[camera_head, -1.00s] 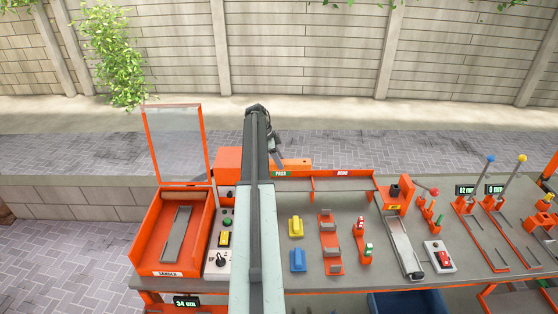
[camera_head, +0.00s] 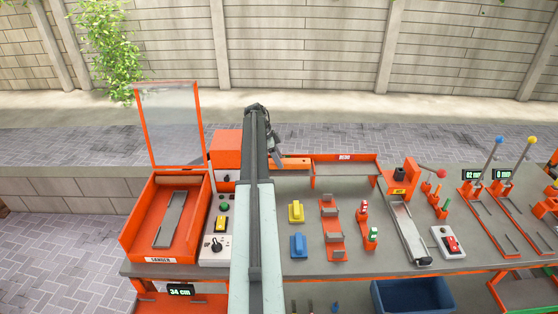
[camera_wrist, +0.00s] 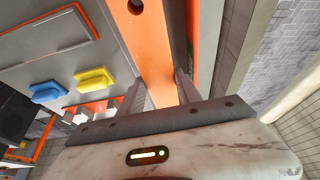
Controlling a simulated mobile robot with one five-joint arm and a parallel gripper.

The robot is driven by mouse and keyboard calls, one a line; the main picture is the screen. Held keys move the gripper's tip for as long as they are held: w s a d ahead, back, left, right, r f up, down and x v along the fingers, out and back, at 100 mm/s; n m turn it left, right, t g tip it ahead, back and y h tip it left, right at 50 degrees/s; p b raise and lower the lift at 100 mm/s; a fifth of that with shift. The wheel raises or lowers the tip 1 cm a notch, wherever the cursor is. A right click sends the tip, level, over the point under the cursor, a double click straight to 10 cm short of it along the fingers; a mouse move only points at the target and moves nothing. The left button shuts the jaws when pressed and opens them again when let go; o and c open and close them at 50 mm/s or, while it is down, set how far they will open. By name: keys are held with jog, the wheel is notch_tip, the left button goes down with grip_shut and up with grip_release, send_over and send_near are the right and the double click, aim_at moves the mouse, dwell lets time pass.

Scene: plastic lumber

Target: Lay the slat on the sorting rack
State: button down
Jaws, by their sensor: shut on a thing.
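An orange slat (camera_wrist: 152,45) with a dark hole near one end runs between the two fingers of my gripper (camera_wrist: 160,80) in the wrist view. My gripper (camera_head: 277,157) is shut on it. In the head view the slat (camera_head: 292,163) points right from my gripper, at the left bay of the orange sorting rack (camera_head: 346,166). The rack's REDO label shows; the slat and my arm cover the left bay's label. I cannot tell whether the slat touches the rack.
The orange sander (camera_head: 140,235), with its clear lid raised, stands left of my arm. A yellow block (camera_head: 296,211), a blue block (camera_head: 298,245) and an orange stand (camera_head: 333,230) sit in front of the rack. A blue bin (camera_head: 415,294) is below the bench.

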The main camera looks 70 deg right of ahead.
jog(key=shift+f+b, duration=0.65)
jog(key=shift+b, duration=0.05)
jog(key=c, duration=0.7)
grip_release()
jog(key=shift+c, duration=0.2)
jog(key=shift+r, duration=0.1)
jog(key=p+v, duration=0.7)
jog(key=shift+w+r, duration=0.1)
jog(key=shift+r, duration=0.3)
jog(key=shift+f, duration=0.15)
